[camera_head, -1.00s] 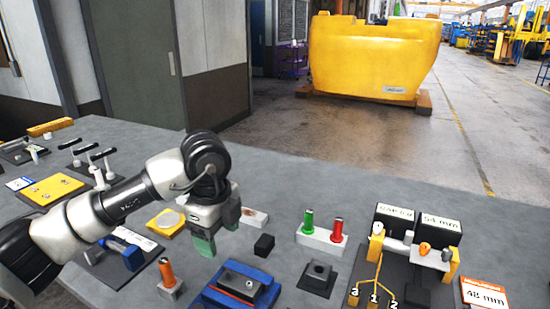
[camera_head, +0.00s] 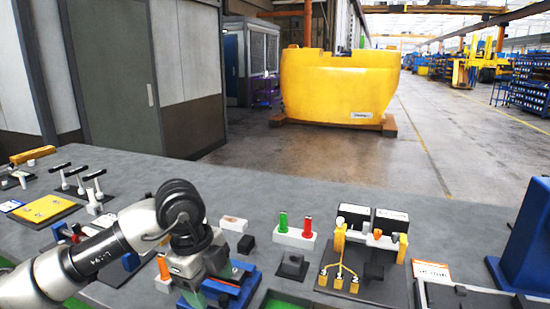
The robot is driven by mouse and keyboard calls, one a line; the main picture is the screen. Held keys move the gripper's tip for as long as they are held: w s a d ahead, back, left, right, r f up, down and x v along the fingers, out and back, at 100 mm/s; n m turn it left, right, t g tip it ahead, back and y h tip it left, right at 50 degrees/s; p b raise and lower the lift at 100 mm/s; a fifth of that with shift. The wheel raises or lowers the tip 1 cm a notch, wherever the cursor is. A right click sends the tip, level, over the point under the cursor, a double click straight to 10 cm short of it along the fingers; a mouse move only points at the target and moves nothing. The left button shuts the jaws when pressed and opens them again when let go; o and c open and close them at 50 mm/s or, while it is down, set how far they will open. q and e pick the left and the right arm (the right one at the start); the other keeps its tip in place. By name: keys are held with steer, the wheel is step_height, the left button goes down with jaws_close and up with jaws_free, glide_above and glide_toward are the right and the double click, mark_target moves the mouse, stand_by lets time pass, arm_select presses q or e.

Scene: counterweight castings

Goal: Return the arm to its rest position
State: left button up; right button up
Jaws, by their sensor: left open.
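My left arm (camera_head: 95,258) comes in from the lower left over the grey table. Its gripper (camera_head: 206,284) points down with greenish fingertips and is open, with nothing seen between the fingers. It is in front of the left part of a blue fixture (camera_head: 246,287) with a dark block and hides some of it. I cannot tell whether they touch. An orange-topped peg (camera_head: 163,266) stands just left of the gripper. My right gripper is not in view.
A white block with green and red pegs (camera_head: 295,237) and a dark numbered board (camera_head: 370,285) stand to the right. A tall blue object (camera_head: 527,245) is at the right edge. The table's back middle (camera_head: 260,192) is clear.

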arm_select(q)
steer(key=s+d+m+g+h, duration=0.3)
steer(key=s+d+m+h, duration=0.3)
steer(key=d+h, duration=0.55)
steer(key=s+d+r+n+t+h, duration=0.2)
steer(key=d+r+n+t+h, duration=0.15)
steer(key=r+h, duration=0.4)
steer(key=w+a+f+n+t+y, duration=0.25)
steer(key=a+n+t+y, duration=0.25)
steer(key=n+t, duration=0.5)
steer(key=w+a+f+n+t+y, duration=0.25)
steer(key=a+n+t+y, duration=0.3)
steer(key=n+t, duration=0.45)
steer(key=a+f+n+g+y, duration=0.3)
steer(key=a+f+n+y, duration=0.2)
steer(key=a+f+y, duration=0.25)
steer(key=s+a+f+g+y, duration=0.25)
steer(key=s+f+g, duration=0.45)
steer(key=s+f, duration=0.35)
steer(key=s+a+f+g+y, duration=0.1)
steer(key=s+a+f+g, duration=0.3)
steer(key=s+f+g, duration=0.5)
steer(key=s+f+m, duration=0.1)
steer(key=s+f, duration=0.2)
steer(key=f, duration=2.3)
steer(key=s+a+f, duration=0.2)
steer(key=s+f, duration=1.4)
steer(key=shift+s+a, duration=0.15)
steer(key=shift+a, duration=0.05)
